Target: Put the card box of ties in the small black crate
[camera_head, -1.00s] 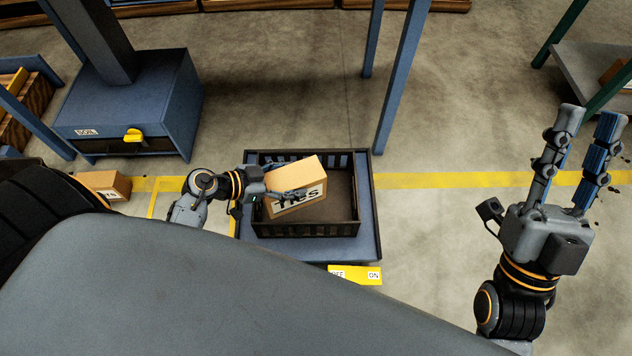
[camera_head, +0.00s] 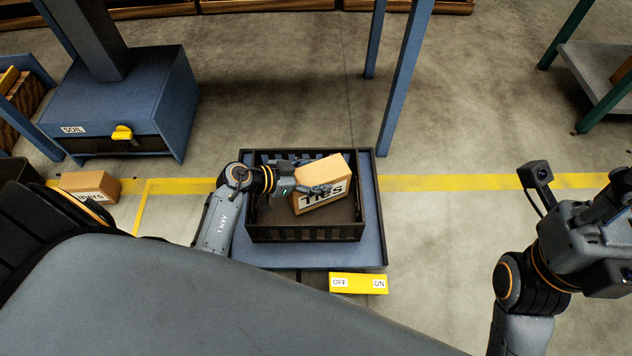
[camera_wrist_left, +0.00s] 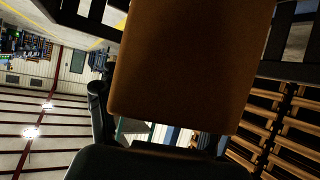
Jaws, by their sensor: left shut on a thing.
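The card box of ties (camera_head: 322,183) is a brown carton with a black-on-white "TIES" label, tilted in the head view. It is in or just over the small black crate (camera_head: 305,235); I cannot tell whether it touches the crate floor. My left gripper (camera_head: 318,189) is shut on the box from its left side, and the box fills the middle of the left wrist view (camera_wrist_left: 190,60).
The crate stands on a blue platform (camera_head: 376,240) with a yellow OFF/ON panel (camera_head: 358,284) in front. A blue SOIL unit (camera_head: 150,100) stands at left, another carton (camera_head: 90,185) below it. A blue post (camera_head: 404,80) rises behind the crate. Floor to the right is clear.

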